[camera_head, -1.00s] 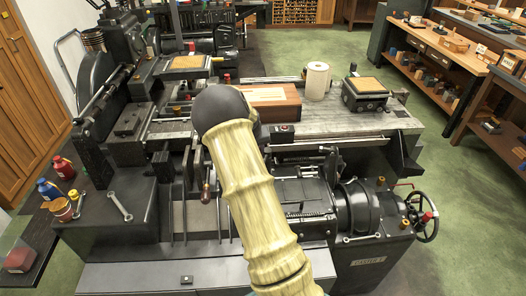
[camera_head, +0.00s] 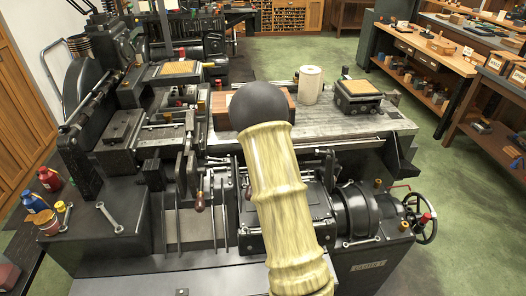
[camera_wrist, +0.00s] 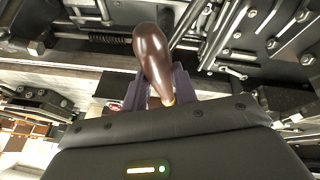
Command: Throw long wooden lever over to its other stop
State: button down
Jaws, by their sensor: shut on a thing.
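A glossy dark-brown wooden lever handle (camera_wrist: 152,58) shows in the wrist view, rising between the two dark fingers of my gripper (camera_wrist: 160,90). The fingers are shut on it near its narrow lower end, and its thick rounded end points up in the picture. In the head view my pale arm with its dark round joint covers the middle of the machine. It hides my gripper and the held handle there. Another brown handle (camera_head: 199,203) hangs in the open at the machine's front, left of my arm.
The large dark machine (camera_head: 375,250) has a handwheel (camera_head: 420,218) at its right end. A paper roll (camera_head: 310,85) and a wooden box (camera_head: 222,104) stand on its top behind my arm. Green floor at right is clear.

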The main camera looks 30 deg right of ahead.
jog(key=c, duration=1.1)
grip_release()
jog(key=shift+d, duration=0.35)
jog(key=shift+a, duration=0.1)
jog(key=shift+a, duration=0.1)
jog(key=shift+r, duration=0.1)
jog(key=b+v, duration=0.1)
jog(key=v, duration=1.6)
jog(key=shift+b, duration=0.35)
jog(key=shift+s+a, duration=0.1)
jog(key=shift+s, duration=0.05)
jog(key=s+a+f+g+y+p, duration=0.1)
jog(key=s+a+f, duration=0.3)
jog(key=s+a, duration=0.4)
jog(key=s+a+f+y+p, duration=0.1)
jog(key=s+a+f, duration=0.4)
jog(key=s, duration=1.1)
jog(key=a, duration=0.3)
jog(key=shift+a+g, duration=0.2)
jog(key=shift+g, duration=0.2)
